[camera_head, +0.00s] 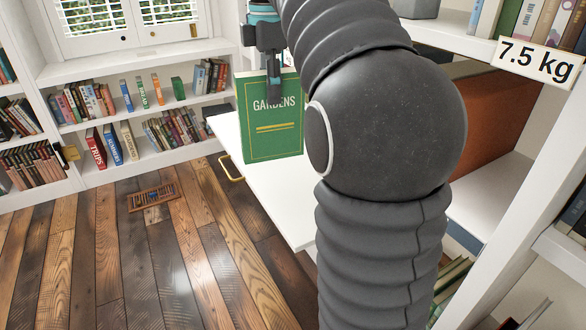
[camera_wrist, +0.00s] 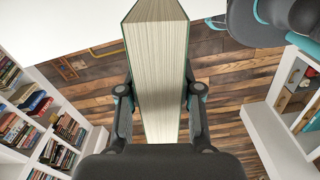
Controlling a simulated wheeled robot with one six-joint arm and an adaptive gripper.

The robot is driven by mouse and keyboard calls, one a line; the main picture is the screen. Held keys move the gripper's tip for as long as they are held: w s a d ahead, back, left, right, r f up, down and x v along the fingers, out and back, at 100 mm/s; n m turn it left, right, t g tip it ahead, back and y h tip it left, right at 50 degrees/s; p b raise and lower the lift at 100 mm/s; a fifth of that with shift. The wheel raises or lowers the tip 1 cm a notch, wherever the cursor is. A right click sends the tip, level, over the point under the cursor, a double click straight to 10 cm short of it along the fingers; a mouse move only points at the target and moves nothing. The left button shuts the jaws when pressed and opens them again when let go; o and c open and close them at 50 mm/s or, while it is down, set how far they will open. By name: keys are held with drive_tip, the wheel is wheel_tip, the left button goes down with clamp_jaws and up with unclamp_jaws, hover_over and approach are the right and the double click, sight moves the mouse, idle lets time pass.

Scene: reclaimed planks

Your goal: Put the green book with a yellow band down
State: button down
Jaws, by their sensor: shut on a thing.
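The green book (camera_head: 270,130) with yellow lines and the title "GARDENS" hangs upright in the head view, its cover facing me. My gripper (camera_head: 272,88) is shut on its top edge from above. In the wrist view the book (camera_wrist: 158,70) shows its pale page block between my two fingers (camera_wrist: 158,95). In the head view the book is in front of a white surface (camera_head: 262,190). Whether its bottom edge touches that surface I cannot tell. My arm hides the right part of the surface.
White shelves of books (camera_head: 175,130) line the back wall under a window. A shelf unit with a "7.5 kg" label (camera_head: 535,62) stands at the right. A brass handle (camera_head: 231,168) sticks out at the white surface's left edge. The plank floor (camera_head: 130,260) is mostly clear, with a floor vent (camera_head: 153,196).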

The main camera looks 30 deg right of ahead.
drive_tip(key=w+d+f+n, duration=0.2)
drive_tip(key=w+d+f, duration=0.5)
drive_tip(key=f, duration=0.4)
drive_tip(key=shift+d, duration=0.55)
drive_tip(key=shift+f+b, duration=0.15)
drive_tip(key=shift+b, duration=0.15)
drive_tip(key=c, duration=0.8)
unclamp_jaws()
drive_tip(key=shift+o, duration=0.2)
wheel_tip(320, 180, up, 12)
drive_tip(key=p, duration=0.1)
drive_tip(key=shift+p, duration=0.3)
